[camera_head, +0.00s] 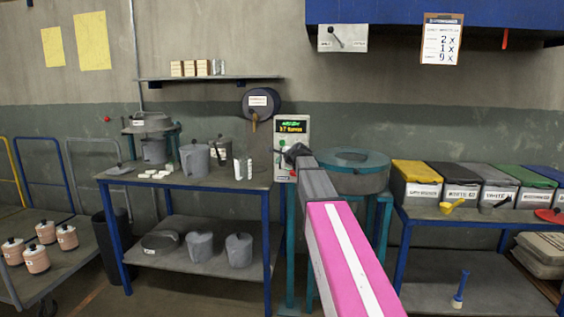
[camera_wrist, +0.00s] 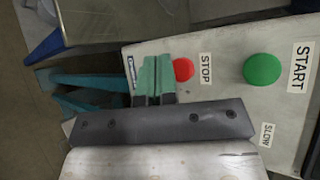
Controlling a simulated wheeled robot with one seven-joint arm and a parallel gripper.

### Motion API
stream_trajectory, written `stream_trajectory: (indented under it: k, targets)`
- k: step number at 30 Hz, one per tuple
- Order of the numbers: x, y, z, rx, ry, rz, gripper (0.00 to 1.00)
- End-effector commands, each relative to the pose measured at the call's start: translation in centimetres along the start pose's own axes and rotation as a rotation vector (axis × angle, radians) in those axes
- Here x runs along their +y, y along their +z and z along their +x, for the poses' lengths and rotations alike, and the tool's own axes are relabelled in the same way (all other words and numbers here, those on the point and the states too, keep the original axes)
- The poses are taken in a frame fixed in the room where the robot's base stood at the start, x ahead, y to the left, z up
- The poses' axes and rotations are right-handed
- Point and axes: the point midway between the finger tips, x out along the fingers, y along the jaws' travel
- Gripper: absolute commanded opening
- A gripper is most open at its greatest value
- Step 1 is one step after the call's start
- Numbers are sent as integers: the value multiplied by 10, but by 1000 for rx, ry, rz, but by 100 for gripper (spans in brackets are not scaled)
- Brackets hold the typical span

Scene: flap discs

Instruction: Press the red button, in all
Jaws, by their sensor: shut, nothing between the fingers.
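The red button (camera_wrist: 184,69), labelled STOP, sits on a pale control panel (camera_wrist: 222,110) in the wrist view. A larger green button (camera_wrist: 261,69), labelled START, is to its right. My gripper (camera_wrist: 155,77) is shut and empty. Its fingertips lie just left of the red button and cover part of its left edge; I cannot tell whether they touch it. In the head view the panel (camera_head: 303,131) stands upright with a lit display, and my gripper (camera_head: 294,152) is in front of its lower half.
A blue-legged table (camera_head: 207,179) with grey jugs is to the left. Lidded bins (camera_head: 461,174) stand on the bench at right.

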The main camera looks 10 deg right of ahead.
Motion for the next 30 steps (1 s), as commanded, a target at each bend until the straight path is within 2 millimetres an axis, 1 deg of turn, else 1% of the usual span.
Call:
stream_trajectory:
  k: [15, 30]
  targets:
    - [23, 22, -31, 0, 0, 0, 0]
    - [24, 23, -32, 0, 0, 0, 0]
